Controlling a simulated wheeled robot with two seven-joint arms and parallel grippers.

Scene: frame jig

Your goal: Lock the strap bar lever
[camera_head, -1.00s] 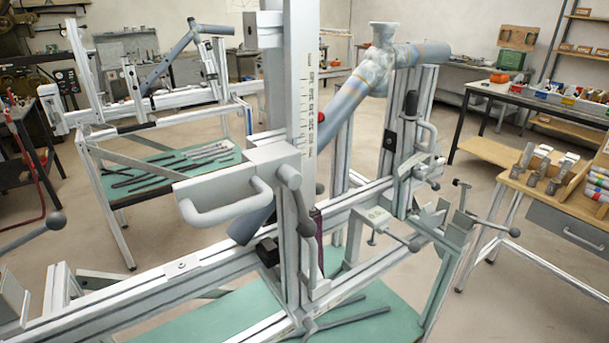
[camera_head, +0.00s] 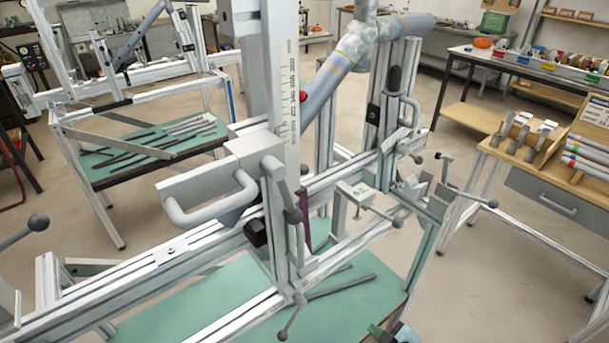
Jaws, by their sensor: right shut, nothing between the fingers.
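The frame jig (camera_head: 205,250) fills the middle of the view, a long aluminium beam with upright posts and clamps. Several levers show on it, and I cannot tell which is the strap bar lever. A dark grey lever (camera_head: 283,190) hangs on the block of the upright with the scale. A ball-ended lever (camera_head: 291,318) points down at the foot of that upright. Other ball-ended levers are at the right clamp (camera_head: 385,215) and at the far left (camera_head: 25,232). My right gripper (camera_head: 393,332) just shows at the bottom edge, shut and empty, below the jig and apart from these levers. My left gripper is out of view.
A grey tube frame (camera_head: 335,75) is held at the back of the jig. A green shelf (camera_head: 235,285) with dark bars lies under the beam. A wooden-topped bench (camera_head: 520,170) stands at the right. Floor is open between jig and bench.

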